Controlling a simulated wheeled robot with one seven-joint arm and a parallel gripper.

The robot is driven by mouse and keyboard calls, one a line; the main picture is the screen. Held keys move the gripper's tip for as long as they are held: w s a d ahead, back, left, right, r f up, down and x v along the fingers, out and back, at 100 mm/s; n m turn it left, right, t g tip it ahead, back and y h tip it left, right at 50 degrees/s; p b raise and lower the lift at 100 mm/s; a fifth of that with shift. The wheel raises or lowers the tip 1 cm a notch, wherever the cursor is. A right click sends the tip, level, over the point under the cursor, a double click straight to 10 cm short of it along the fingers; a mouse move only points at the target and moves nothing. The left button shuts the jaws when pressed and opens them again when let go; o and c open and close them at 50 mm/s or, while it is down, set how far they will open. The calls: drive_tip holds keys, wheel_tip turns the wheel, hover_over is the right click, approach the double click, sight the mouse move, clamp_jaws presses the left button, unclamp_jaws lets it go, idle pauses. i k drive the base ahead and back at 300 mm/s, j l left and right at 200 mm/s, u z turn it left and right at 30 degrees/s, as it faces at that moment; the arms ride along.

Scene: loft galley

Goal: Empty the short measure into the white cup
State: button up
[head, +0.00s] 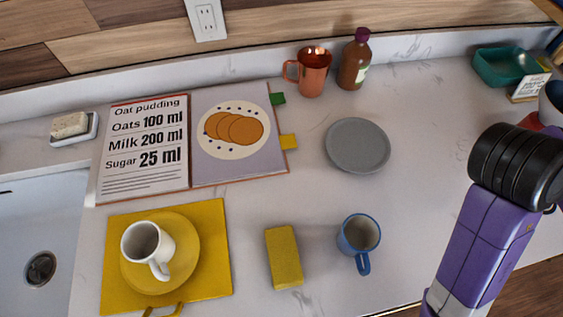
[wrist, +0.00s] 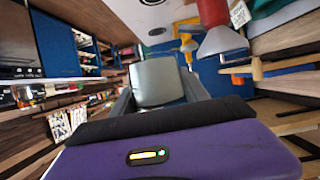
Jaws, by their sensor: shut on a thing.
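The white cup (head: 148,247) stands upright on a yellow saucer (head: 187,228) on a yellow mat (head: 218,282), at the lower left of the head view. Its handle points toward the lower right, and its inside looks empty. In the wrist view my gripper (wrist: 160,92) is shut on a smooth grey vessel (wrist: 157,80), which appears to be the short measure. Its contents are hidden, and I cannot tell its tilt for sure. In the head view only my arm shows at the right; the gripper and measure are out of that frame, away from the cup.
A blue mug (head: 347,239) and a yellow block (head: 284,258) stand right of the mat. Behind are a grey plate (head: 357,146), an open recipe book (head: 142,180), a copper mug (head: 312,75) and a brown bottle (head: 353,65). A sink (head: 30,230) lies left. The counter's centre right is clear.

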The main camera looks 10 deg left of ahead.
sight(143, 242)
drive_tip(key=k+j, duration=0.15)
drive_tip(key=j, duration=0.2)
drive_tip(key=k+j, duration=0.15)
drive_tip(key=j, duration=0.2)
drive_tip(key=k+j, duration=0.15)
drive_tip(key=j, duration=0.2)
drive_tip(key=k+j, duration=0.15)
drive_tip(key=j, duration=0.25)
drive_tip(key=k+j, duration=0.15)
drive_tip(key=j, duration=0.2)
drive_tip(key=k+j, duration=0.15)
drive_tip(key=j, duration=0.2)
drive_tip(key=u, duration=0.05)
